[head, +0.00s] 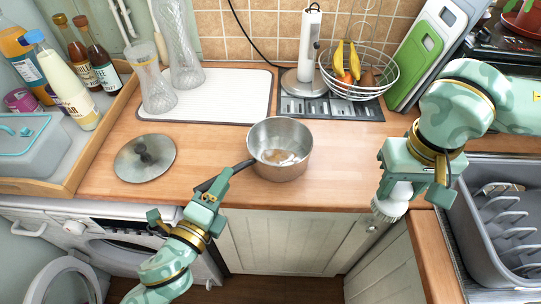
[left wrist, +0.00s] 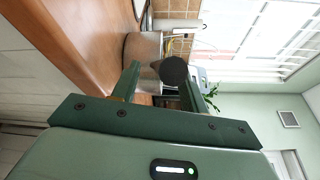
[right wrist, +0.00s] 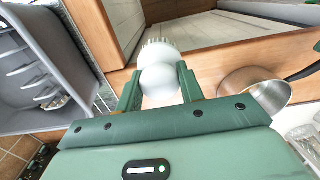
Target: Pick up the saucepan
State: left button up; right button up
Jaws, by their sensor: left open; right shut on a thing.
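The metal saucepan (head: 280,149) stands upright on the wooden counter, its dark handle (head: 225,176) pointing left and toward me. My left gripper (head: 214,187) is open at the handle's end. In the left wrist view the handle's round dark end (left wrist: 174,70) shows between the open fingers (left wrist: 165,88), with the pan (left wrist: 142,47) behind it. My right gripper (head: 415,178) is shut on a white round-headed brush (head: 391,203), right of the pan; the brush also shows in the right wrist view (right wrist: 158,74). The saucepan is at the right edge there (right wrist: 258,92).
A round lid (head: 144,158) lies on the counter left of the pan. Behind are a white draining mat (head: 215,95) with glass vases, a paper towel stand (head: 308,50) and a wire fruit basket (head: 358,75). A grey dish rack (head: 490,210) is at right.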

pick_arm(q)
jog(key=shift+x, duration=1)
pick_arm(e)
jog(key=shift+w, duration=0.1)
pick_arm(q)
jog(key=shift+s, duration=0.1)
jog(key=shift+c, duration=1.2)
grip_shut()
jog(key=shift+r, duration=0.15)
